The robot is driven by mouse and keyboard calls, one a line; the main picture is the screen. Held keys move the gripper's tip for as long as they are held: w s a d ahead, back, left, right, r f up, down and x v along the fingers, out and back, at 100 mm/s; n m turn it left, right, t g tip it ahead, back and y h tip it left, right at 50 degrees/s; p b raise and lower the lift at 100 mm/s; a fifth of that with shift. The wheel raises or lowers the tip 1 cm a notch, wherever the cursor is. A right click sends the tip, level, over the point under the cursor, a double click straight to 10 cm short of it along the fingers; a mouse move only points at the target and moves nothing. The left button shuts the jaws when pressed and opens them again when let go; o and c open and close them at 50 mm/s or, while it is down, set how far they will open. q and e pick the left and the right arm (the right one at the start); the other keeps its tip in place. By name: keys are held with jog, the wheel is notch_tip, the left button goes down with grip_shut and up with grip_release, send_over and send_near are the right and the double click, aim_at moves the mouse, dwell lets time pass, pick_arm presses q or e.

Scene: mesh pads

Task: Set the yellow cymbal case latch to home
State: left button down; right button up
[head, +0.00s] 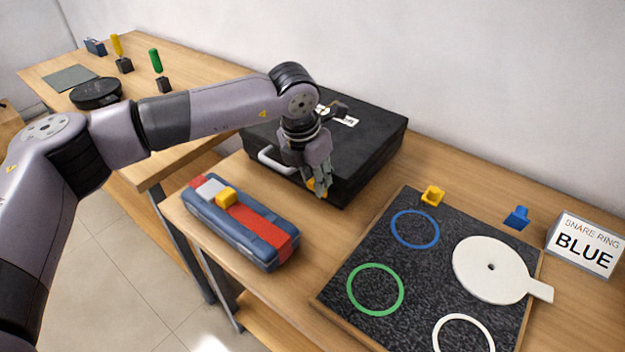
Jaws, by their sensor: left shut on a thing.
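A black case (373,148) lies flat and closed on the near table, with a pale handle (274,163) on its front side. A small yellow latch (311,184) is at the front of the case and partly hidden by my gripper. My left gripper (319,188) points down at the case's front edge and is shut on the yellow latch. The latch's exact angle is hard to tell behind the fingers. My right gripper is not in view.
A blue box with a red strip and a yellow block (252,226) stands left of a dark mat (352,258) bearing coloured rings and a white disc (490,268). Yellow (432,196) and blue (517,217) pieces and a BLUE sign (584,246) are behind and right.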

pick_arm(q)
jog(key=shift+w+a, duration=0.1)
jog(key=c, duration=1.4)
grip_release()
jog(key=shift+o, duration=0.2)
jog(key=shift+r, duration=0.3)
jog(key=v, duration=1.1)
jog(key=shift+r, duration=0.25)
jog(key=shift+f, duration=0.1)
